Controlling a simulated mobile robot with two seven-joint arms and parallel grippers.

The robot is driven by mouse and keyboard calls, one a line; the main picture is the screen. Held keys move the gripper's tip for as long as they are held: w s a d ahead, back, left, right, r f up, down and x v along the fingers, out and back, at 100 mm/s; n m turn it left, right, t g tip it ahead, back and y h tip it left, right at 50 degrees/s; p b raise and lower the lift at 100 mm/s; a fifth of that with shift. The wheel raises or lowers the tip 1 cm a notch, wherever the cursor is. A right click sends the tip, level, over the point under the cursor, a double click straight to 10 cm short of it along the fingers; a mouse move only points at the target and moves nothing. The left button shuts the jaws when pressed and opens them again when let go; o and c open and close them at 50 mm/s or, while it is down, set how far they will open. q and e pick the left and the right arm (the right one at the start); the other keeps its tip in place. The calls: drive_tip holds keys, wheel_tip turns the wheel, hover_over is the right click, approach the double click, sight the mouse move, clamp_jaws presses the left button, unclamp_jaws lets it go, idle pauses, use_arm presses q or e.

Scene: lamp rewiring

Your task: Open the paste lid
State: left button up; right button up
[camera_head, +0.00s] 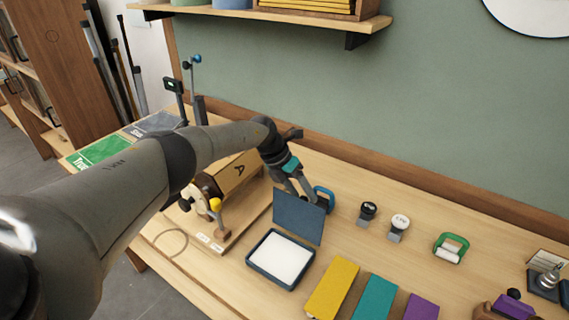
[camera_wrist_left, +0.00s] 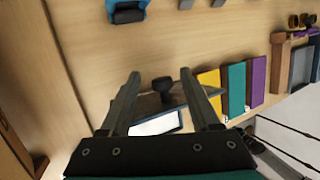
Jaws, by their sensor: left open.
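The paste box is a shallow dark-blue tray (camera_head: 253,265) with a white pad (camera_head: 281,257) inside. Its blue lid (camera_head: 299,217) stands raised, roughly upright, along the tray's back edge. My left gripper (camera_head: 301,193) is open, just behind and above the lid's top edge; the lid partly hides the fingertips. I cannot tell whether a finger touches the lid. My right gripper is not in view.
Yellow (camera_head: 332,287), teal (camera_head: 374,298) and purple blocks lie in front. A wooden fixture marked A (camera_head: 237,172) stands left.

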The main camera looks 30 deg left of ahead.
use_arm(q)
drive_tip(key=v, duration=1.2)
drive_tip(key=shift+r, duration=0.25)
drive_tip(key=shift+s, duration=0.1)
